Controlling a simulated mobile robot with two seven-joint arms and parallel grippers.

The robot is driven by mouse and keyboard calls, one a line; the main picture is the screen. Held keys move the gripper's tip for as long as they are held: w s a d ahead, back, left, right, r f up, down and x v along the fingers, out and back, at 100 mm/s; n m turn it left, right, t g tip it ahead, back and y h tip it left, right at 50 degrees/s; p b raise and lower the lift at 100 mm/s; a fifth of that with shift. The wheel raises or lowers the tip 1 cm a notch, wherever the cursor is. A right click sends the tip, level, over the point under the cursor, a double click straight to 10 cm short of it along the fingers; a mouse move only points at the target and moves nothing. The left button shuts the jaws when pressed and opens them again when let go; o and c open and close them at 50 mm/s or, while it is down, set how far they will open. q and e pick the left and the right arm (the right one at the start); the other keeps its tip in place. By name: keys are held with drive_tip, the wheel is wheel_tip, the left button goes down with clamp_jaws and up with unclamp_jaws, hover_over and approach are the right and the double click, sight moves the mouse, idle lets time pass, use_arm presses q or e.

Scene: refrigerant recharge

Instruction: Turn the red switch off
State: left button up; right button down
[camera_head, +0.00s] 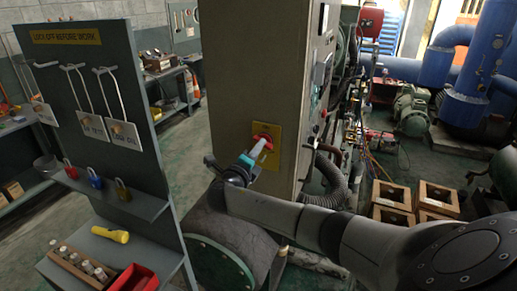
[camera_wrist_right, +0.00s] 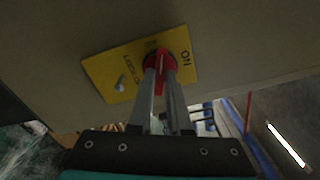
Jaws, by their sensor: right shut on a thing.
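The red switch (camera_head: 263,139) sits on a yellow plate (camera_head: 272,131) on the side of the beige cabinet. In the right wrist view the red switch (camera_wrist_right: 159,60) shows between the fingertips, its red handle upright in that picture, on the yellow plate (camera_wrist_right: 112,78) marked "ON" at the right. In the wrist view my right gripper (camera_wrist_right: 160,70) is shut on the switch handle. The fingers hide part of the switch and plate. My left gripper is not in view.
A lockout board (camera_head: 95,75) with hanging tags and a shelf of padlocks (camera_head: 122,190) stands at the left. A yellow flashlight (camera_head: 111,234) and a red bin (camera_head: 133,279) lie below. Wooden crates (camera_head: 391,195) and blue pipes (camera_head: 470,75) stand at the right.

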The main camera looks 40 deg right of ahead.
drive_tip(key=shift+f, duration=0.2)
drive_tip(key=n, duration=0.3)
drive_tip(key=shift+n, duration=0.3)
drive_tip(key=c, duration=1.2)
unclamp_jaws()
drive_tip(key=shift+o, duration=1.3)
drive_tip(key=shift+r, duration=0.1)
drive_tip(key=shift+a, duration=0.1)
drive_tip(key=v, duration=0.9)
